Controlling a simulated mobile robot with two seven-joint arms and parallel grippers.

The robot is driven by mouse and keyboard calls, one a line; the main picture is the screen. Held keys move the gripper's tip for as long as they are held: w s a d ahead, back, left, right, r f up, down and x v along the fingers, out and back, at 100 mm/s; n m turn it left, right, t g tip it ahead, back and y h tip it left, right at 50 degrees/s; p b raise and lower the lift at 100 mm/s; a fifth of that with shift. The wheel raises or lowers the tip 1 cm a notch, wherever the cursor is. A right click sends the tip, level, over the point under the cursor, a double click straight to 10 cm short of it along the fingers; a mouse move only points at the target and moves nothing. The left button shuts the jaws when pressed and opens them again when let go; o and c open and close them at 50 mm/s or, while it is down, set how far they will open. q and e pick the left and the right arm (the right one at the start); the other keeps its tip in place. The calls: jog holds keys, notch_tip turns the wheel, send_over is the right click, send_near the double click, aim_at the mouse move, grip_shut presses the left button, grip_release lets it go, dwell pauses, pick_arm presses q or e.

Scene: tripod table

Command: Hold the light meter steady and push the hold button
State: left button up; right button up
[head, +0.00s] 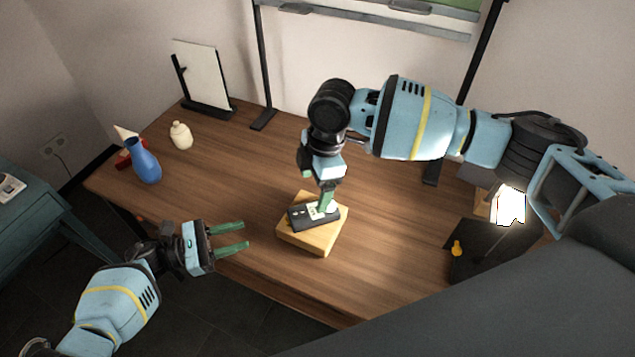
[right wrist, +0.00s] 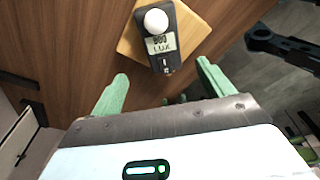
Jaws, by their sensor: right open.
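The light meter (head: 298,217) is a dark handheld device on a square wooden block (head: 313,239). In the right wrist view the light meter (right wrist: 172,57) shows a white dome, a lit display with "LUX" and small marks below it; I cannot tell which is the hold button. My right gripper (head: 326,205) points down over the meter's right part in the head view. In the right wrist view my right gripper (right wrist: 160,80) has its fingers apart, with the meter's lower end near the gap; contact is unclear. My left gripper (head: 245,234) is open and empty, left of the block.
A blue vase (head: 145,162), a cream jar (head: 181,135) and a white panel on a black stand (head: 203,78) are at the table's left. A glowing lamp (head: 509,206) and a small yellow object (head: 457,248) are at right. The wooden table (head: 240,180) is clear around the block.

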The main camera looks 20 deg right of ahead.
aim_at(312, 212)
jog(key=shift+s+d, duration=0.2)
jog(key=shift+a+f, duration=0.2)
jog(key=shift+f, duration=1.1)
jog(key=shift+a+f, duration=0.2)
jog(key=shift+f, duration=1.1)
jog(key=shift+a+f, duration=0.2)
jog(key=shift+f, duration=1.1)
jog(key=c, duration=1.1)
pick_arm(q)
grip_shut()
pick_arm(e)
jog(key=shift+c, duration=0.2)
